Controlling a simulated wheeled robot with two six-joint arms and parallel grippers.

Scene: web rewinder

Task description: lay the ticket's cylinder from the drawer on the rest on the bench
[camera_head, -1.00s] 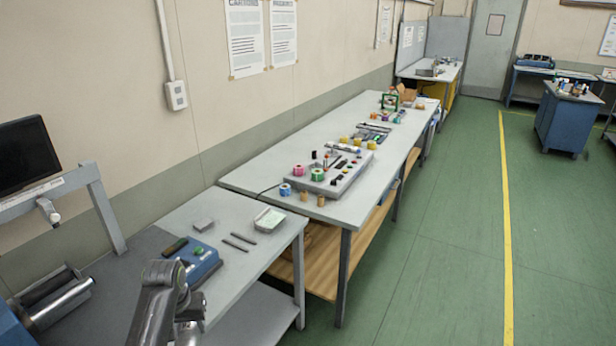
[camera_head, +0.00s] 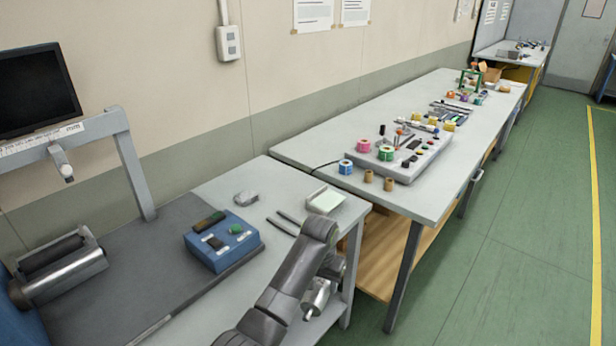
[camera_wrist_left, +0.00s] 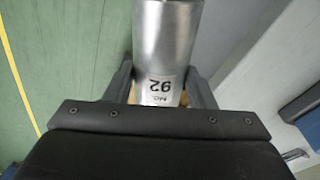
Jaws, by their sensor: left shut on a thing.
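My left gripper (camera_head: 326,282) is shut on a shiny metal cylinder (camera_head: 317,299), held beside the front edge of the near bench (camera_head: 265,190). In the left wrist view the cylinder (camera_wrist_left: 166,35) lies between the two dark fingers of the gripper (camera_wrist_left: 160,88). Its white label is upside down and seems to read 92. My forearm hides part of the cylinder and gripper in the head view. I cannot make out a rest on the bench with certainty. The drawer and my right gripper are not in view.
A blue box with buttons (camera_head: 222,241), a grey lump (camera_head: 246,198), dark rods (camera_head: 287,222) and a pale tray (camera_head: 325,200) are on the near bench. A machine with metal rollers (camera_head: 62,272) stands left. A longer bench (camera_head: 300,152) holds coloured spools. Green floor is clear at right.

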